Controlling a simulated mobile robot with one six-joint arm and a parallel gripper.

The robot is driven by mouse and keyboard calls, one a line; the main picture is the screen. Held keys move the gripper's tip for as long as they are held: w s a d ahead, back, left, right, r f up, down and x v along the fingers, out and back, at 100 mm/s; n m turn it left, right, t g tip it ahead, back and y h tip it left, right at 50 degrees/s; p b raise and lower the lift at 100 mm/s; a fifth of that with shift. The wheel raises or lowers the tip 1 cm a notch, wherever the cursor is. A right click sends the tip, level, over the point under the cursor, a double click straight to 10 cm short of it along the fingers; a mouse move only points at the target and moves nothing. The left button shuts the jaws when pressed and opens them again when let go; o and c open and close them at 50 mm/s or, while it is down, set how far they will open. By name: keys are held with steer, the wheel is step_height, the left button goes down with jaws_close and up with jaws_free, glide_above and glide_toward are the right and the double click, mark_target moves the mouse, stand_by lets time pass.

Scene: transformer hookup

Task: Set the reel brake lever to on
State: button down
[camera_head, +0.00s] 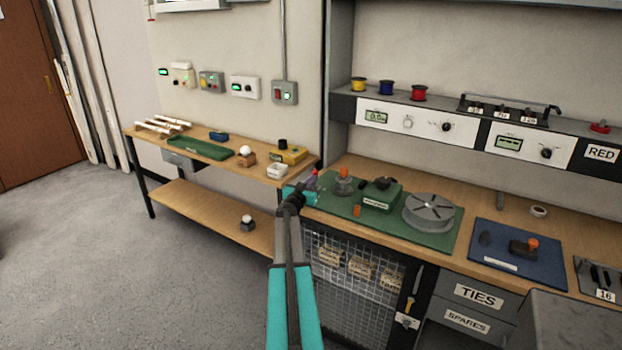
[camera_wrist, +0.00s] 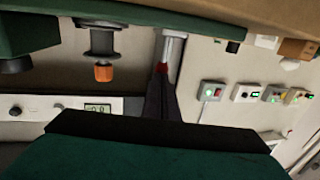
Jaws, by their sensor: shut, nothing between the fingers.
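My gripper (camera_head: 311,185) is shut and empty at the left front end of the green mat (camera_head: 440,241). In the wrist view, which is upside down, its dark fingers (camera_wrist: 161,90) meet just below a grey upright rod (camera_wrist: 173,48) with a red end. The fingers overlap that red end; I cannot tell whether they touch. A grey reel (camera_head: 428,210) lies on the mat's right part. No label marks the reel brake lever; I cannot tell whether this rod is it, nor its setting. A flanged grey piece (camera_head: 343,183) with an orange knob (camera_wrist: 103,73) stands beside the rod.
A green box (camera_head: 381,197) with a black top sits between the flanged piece and the reel. A small orange piece (camera_head: 357,210) is at the mat's front. A blue board (camera_head: 510,262) with an orange-tipped black part lies right. An instrument shelf (camera_head: 465,121) runs behind.

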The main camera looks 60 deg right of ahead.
steer(key=shift+d+r+p, duration=0.45)
steer(key=shift+d+p, duration=0.3)
steer(key=shift+p, duration=1.35)
steer(key=shift+d, duration=0.15)
steer(key=shift+s+d+r+p, duration=0.15)
steer(key=shift+d+p, duration=0.6)
steer(key=shift+p, duration=0.55)
steer(key=shift+d, duration=0.1)
steer(key=shift+r, duration=0.1)
steer(key=s+a+r, duration=0.1)
steer(key=a+r, duration=0.5)
steer(key=a, duration=0.6)
steer(key=shift+s+a+r+p, duration=0.15)
steer(key=shift+s+a+p, duration=0.1)
steer(key=shift+s+p, duration=0.1)
